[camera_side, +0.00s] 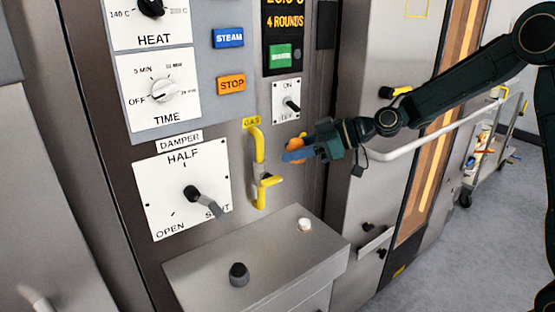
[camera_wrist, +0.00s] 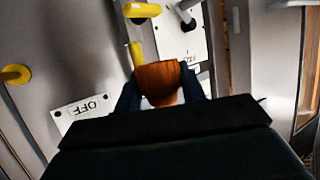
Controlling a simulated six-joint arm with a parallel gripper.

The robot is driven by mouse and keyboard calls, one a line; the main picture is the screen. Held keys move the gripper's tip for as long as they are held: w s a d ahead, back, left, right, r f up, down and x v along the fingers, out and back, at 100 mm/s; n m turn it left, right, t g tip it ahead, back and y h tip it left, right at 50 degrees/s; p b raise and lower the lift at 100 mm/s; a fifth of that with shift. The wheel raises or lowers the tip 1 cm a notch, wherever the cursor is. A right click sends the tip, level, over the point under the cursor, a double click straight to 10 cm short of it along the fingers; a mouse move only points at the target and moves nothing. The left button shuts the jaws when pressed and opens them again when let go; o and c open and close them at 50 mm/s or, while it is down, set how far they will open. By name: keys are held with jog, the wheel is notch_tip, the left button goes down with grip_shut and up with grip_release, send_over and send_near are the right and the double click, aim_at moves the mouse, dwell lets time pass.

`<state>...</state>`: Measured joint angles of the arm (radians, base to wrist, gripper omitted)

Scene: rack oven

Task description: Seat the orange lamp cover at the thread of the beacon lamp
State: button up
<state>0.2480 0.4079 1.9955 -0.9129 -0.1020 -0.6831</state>
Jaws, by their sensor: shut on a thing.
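The orange lamp cover (camera_side: 299,143) is between the blue fingers of my gripper (camera_side: 296,151), held in the air in front of the oven panel, right of the yellow gas handle. In the wrist view the cover (camera_wrist: 160,80) appears as an orange cup between the dark fingertips (camera_wrist: 160,93), with a pale patch at its lower part. My gripper is shut on it. A small white round piece (camera_side: 305,224) stands on the steel ledge below; it may be the beacon lamp, but I cannot make out a thread. The cover is apart from it.
The yellow gas handle (camera_side: 267,181) sticks out left of my gripper, and an ON/OFF switch (camera_side: 291,103) sits above. A dark knob (camera_side: 238,274) stands on the steel ledge (camera_side: 195,267). A pale horizontal rail (camera_side: 430,130) runs right of my gripper.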

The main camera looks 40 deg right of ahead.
jog(key=w+d, duration=0.3)
jog(key=d, duration=0.4)
send_over(305, 222)
jog(key=shift+m+h, duration=0.3)
notch_tip(305, 222, down, 16)
jog(key=shift+w+f, duration=0.1)
jog(key=shift+f, duration=0.45)
jog(key=shift+f, duration=0.15)
jog(key=shift+f, duration=2.3)
jog(key=shift+f, duration=0.95)
dwell(1.9)
jog(key=shift+r, duration=0.2)
